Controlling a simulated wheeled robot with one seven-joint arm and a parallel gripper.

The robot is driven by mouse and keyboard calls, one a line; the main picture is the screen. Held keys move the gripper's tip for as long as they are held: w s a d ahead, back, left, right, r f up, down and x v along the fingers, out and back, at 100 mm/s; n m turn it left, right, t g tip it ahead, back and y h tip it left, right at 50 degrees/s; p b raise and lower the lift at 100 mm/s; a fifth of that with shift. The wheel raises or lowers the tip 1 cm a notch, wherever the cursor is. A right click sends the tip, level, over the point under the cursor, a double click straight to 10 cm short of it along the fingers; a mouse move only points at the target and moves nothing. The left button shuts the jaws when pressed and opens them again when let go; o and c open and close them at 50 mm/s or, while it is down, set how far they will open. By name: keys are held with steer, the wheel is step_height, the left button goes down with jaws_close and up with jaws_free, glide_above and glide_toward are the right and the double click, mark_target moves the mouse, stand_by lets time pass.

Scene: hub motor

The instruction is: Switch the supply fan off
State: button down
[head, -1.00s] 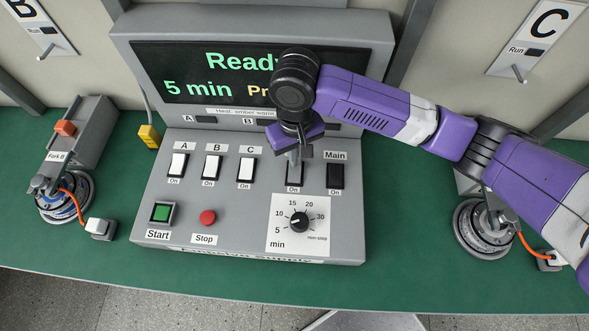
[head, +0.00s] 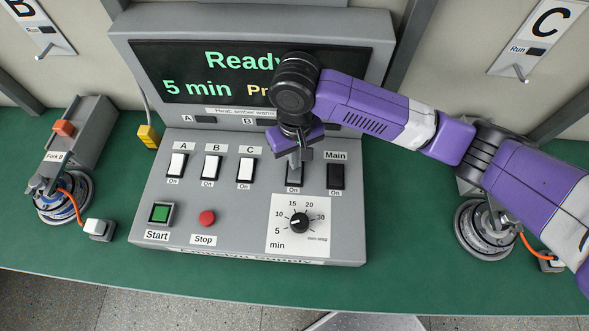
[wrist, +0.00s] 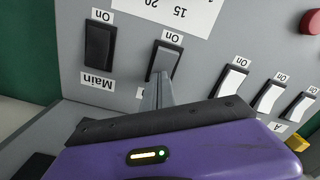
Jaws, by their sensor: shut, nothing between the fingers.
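The grey control panel (head: 180,225) carries a row of rocker switches. A dark grey rocker (head: 295,181), between switch C (head: 246,170) and Main (head: 336,176), has its name label hidden by my gripper, so I cannot read whether it is the supply fan's. My gripper (head: 294,161) is shut and points down at this rocker's upper end. In the wrist view the closed fingertips (wrist: 158,88) are at the end of the rocker (wrist: 165,60) away from its "On" label. I cannot tell whether they touch it. The gripper holds nothing.
White switches A (head: 178,165) and B (head: 212,167) stand left of C. Below are the green Start button (head: 160,213), red Stop button (head: 207,217) and a timer knob (head: 299,222). The display (head: 220,75) behind reads "Ready" and "5 min", partly covered by my arm.

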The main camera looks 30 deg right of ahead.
step_height(320, 180, up, 7)
steer(key=p, duration=0.6)
steer(key=shift+p, duration=0.35)
stand_by(0.3)
